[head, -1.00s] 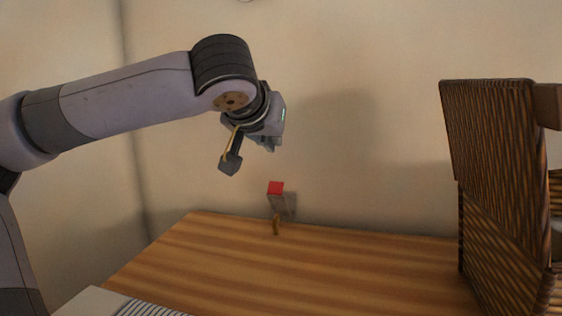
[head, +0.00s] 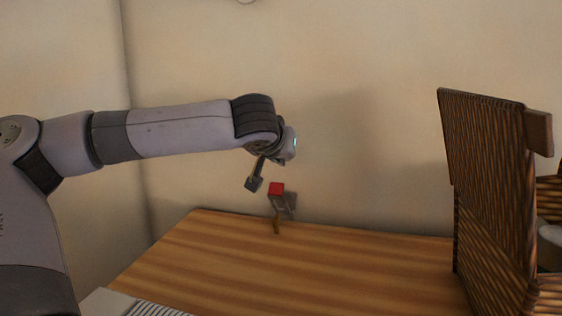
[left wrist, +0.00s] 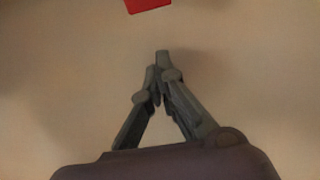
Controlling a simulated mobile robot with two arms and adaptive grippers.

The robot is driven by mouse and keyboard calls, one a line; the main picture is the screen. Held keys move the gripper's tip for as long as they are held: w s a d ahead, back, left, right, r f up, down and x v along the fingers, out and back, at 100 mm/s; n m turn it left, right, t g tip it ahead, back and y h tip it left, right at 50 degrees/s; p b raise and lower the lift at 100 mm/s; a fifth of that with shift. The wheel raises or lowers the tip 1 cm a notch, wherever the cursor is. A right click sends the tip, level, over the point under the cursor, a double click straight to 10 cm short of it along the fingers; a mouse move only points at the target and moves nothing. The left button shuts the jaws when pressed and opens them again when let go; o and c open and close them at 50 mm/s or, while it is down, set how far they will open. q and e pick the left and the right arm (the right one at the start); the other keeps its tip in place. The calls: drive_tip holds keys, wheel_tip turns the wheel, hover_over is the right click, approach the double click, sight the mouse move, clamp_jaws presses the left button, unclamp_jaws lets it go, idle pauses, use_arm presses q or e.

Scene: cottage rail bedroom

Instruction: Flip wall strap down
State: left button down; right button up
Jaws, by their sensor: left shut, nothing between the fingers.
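The wall strap fitting shows low on the wall in the head view, just above the wooden surface. It has a red block (head: 276,188) at the top, a small grey plate (head: 291,203) behind it and a thin brown piece (head: 277,226) below. My left gripper (left wrist: 162,60) is shut and empty, with its fingertips together against a plain wall background. The red block also shows, cut off, at the top of the left wrist view (left wrist: 148,5), beyond the fingertips. My right gripper is out of view.
A striped wooden surface (head: 300,270) lies below the fitting against the wall. A tall dark woven panel (head: 490,190) stands at the right. A pale ribbed object (head: 150,309) lies at the bottom left. The wall between fitting and panel is clear.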

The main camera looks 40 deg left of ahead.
sight(281, 184)
use_arm(q)
drive_tip(key=shift+s+d+f+p, duration=0.15)
drive_tip(key=shift+s+d+f, duration=0.3)
drive_tip(key=shift+s, duration=0.3)
drive_tip(key=shift+s+d+f+p, duration=0.15)
drive_tip(key=shift+s+d+f, duration=0.2)
drive_tip(key=shift+s+f, duration=0.3)
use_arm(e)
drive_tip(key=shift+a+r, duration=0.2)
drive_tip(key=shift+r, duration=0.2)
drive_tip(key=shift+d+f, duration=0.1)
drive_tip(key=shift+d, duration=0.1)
